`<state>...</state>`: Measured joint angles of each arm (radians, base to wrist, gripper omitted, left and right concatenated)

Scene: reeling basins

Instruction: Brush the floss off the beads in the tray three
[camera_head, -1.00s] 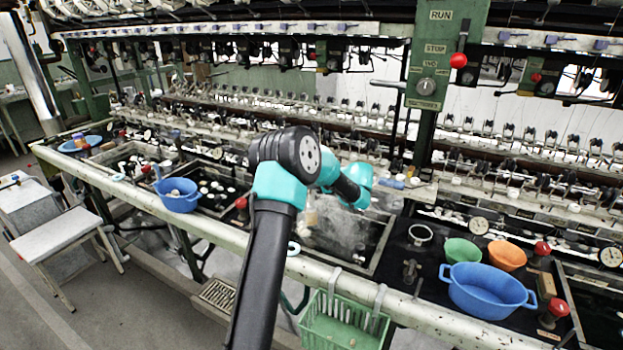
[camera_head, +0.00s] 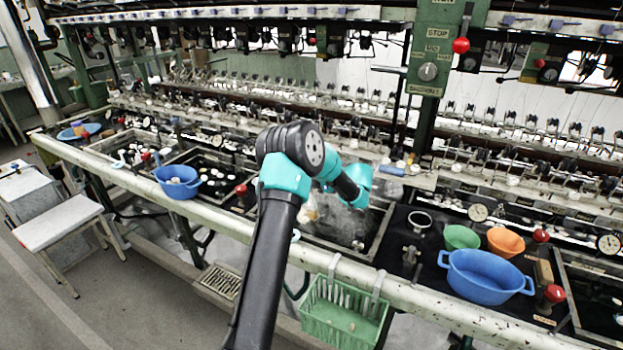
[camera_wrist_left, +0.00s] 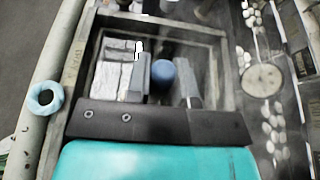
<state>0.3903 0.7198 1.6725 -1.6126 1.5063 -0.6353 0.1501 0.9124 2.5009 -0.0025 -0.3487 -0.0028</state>
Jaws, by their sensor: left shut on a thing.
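My left arm reaches over a steaming basin (camera_head: 382,232) in the middle of the head view, and its links hide the gripper there. In the left wrist view my left gripper (camera_wrist_left: 160,82) is shut on a blue round-ended thing (camera_wrist_left: 162,75), which sits between its two grey fingers. The thing's lower part is hidden, so I cannot tell whether it is a brush. Behind it, the basin (camera_wrist_left: 221,85) holds pale blocky shapes (camera_wrist_left: 108,78). Steam blurs the water, and I cannot make out beads or floss there. My right gripper is not in view.
A blue two-handled bowl (camera_head: 485,276), a green bowl (camera_head: 461,237) and an orange bowl (camera_head: 506,242) stand right of the basin. Another blue bowl (camera_head: 177,182) stands left. A green basket (camera_head: 343,310) hangs on the front rail (camera_head: 420,304). Reeling machinery lines the back.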

